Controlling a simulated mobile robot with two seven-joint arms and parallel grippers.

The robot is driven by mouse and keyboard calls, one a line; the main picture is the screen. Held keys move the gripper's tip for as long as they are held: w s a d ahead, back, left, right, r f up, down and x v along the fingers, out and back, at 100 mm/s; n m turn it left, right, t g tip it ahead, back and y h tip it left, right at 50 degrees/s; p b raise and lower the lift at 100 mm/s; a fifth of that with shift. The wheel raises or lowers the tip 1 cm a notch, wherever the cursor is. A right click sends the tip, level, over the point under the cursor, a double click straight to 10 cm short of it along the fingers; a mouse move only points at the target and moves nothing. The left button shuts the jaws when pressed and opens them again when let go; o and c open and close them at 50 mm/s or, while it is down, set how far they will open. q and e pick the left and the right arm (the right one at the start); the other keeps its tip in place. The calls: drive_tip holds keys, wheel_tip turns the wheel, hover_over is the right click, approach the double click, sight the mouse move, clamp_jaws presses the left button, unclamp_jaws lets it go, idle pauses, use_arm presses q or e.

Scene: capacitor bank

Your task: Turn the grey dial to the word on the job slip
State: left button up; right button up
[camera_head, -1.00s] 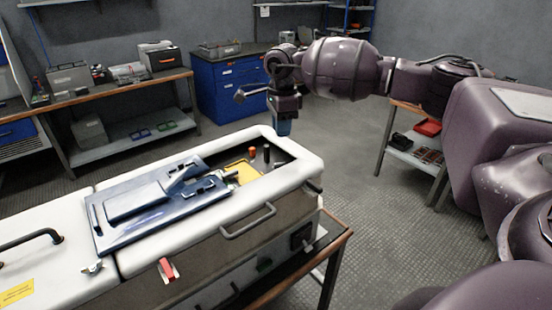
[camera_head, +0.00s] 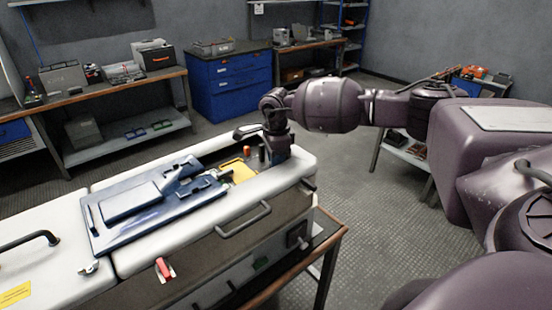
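The capacitor bank is a long white-topped cabinet (camera_head: 200,251) on a wood-edged table, with a blue cover plate (camera_head: 135,208) lying on its top. Its opening shows a yellow part (camera_head: 239,171) and an orange-topped post (camera_head: 247,150) with a dark post beside it. My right gripper (camera_head: 277,160) points down at the far right end of this opening, close to the posts. Its fingertips are too small and dark to tell whether they are open. I cannot make out the grey dial or the job slip. My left gripper is out of view.
A carry handle (camera_head: 243,220) and a red latch (camera_head: 164,269) stick out from the cabinet's front side. A workbench (camera_head: 115,88) with boxes stands at the back left. A blue drawer cabinet (camera_head: 231,85) stands behind. The floor to the right is open.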

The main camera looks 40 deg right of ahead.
drive_tip(key=shift+c, duration=0.2)
clamp_jaws()
